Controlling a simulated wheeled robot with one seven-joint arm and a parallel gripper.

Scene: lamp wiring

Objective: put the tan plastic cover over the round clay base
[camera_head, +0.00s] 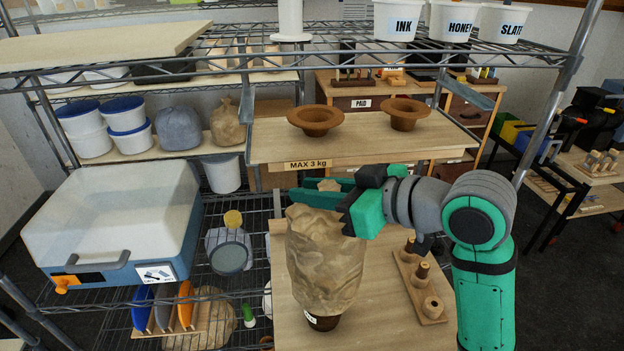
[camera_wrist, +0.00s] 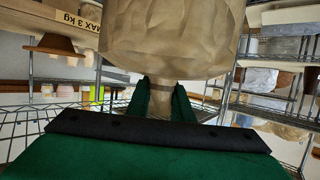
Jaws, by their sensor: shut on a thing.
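The tan plastic cover (camera_head: 325,260) is a crumpled, bag-like shape, hanging with its wide part down over the front wooden board. My gripper (camera_head: 328,187) is shut on its narrow top; in the wrist view the two green fingers (camera_wrist: 166,103) pinch that tan neck. The wide part of the cover (camera_wrist: 175,38) fills the upper middle there. The round clay base (camera_head: 322,323) is dark brown with a small white label, on the board directly below the cover. Only its lower part shows under the cover's bottom edge; the rest is hidden. I cannot tell how far the cover encloses it.
A wooden block with several pegs (camera_head: 420,280) stands right of the cover. Behind is a raised board marked MAX 3 kg (camera_head: 365,140), with two brown clay dishes (camera_head: 315,118). A blue and white bin (camera_head: 115,222) is at left.

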